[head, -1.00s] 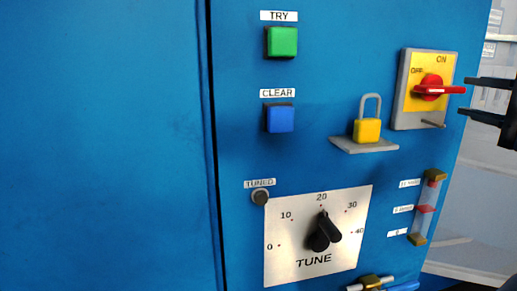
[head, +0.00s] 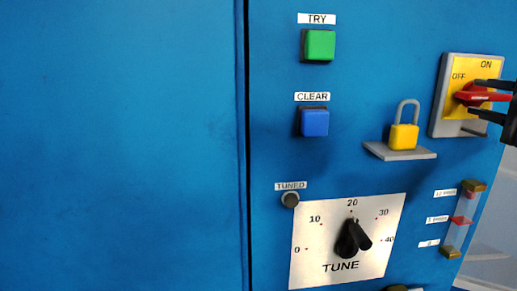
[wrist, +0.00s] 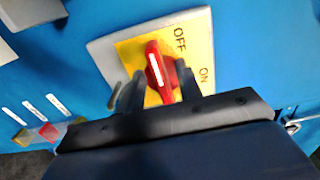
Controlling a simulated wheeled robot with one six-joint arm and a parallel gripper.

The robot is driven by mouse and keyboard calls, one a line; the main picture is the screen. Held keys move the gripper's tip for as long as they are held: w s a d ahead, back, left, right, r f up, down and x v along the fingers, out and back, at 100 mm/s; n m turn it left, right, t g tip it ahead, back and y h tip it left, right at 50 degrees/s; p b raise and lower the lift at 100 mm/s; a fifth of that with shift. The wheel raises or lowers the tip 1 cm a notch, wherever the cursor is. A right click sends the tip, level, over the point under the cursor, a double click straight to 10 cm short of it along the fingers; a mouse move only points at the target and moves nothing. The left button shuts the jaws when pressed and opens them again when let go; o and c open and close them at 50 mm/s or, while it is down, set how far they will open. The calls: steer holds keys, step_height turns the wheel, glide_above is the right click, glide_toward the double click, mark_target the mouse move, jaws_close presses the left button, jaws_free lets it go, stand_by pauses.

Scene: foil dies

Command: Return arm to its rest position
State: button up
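My gripper (head: 472,97) is at the right edge of the head view, its two dark fingers above and below the red handle (head: 492,97) of the rotary switch. The handle lies level, pointing right, on a yellow plate (head: 460,75) marked OFF and ON. In the wrist view my gripper (wrist: 158,84) has one finger on each side of the red handle (wrist: 160,70). The fingers stand apart, with gaps visible beside the handle, so it looks open. The rest of my arm is out of the head view.
A yellow padlock (head: 404,137) stands on a grey shelf (head: 400,152) left of the switch. Green (head: 320,45) and blue (head: 314,123) buttons, a TUNE dial (head: 352,240) and an indicator column (head: 462,222) are on the blue cabinet front.

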steer(key=s, duration=1.1)
steer(key=w, duration=1.1)
steer(key=shift+w+a, duration=0.1)
steer(key=shift+w, duration=0.1)
steer(key=shift+s+r+m+p, duration=0.25)
steer(key=shift+r+m+p, duration=0.2)
steer(key=shift+m+p, duration=0.7)
steer(key=m+p, duration=0.2)
steer(key=shift+m+p, duration=0.25)
steer(key=shift+p, duration=0.05)
steer(key=shift+m, duration=0.3)
steer(key=shift+f, duration=0.1)
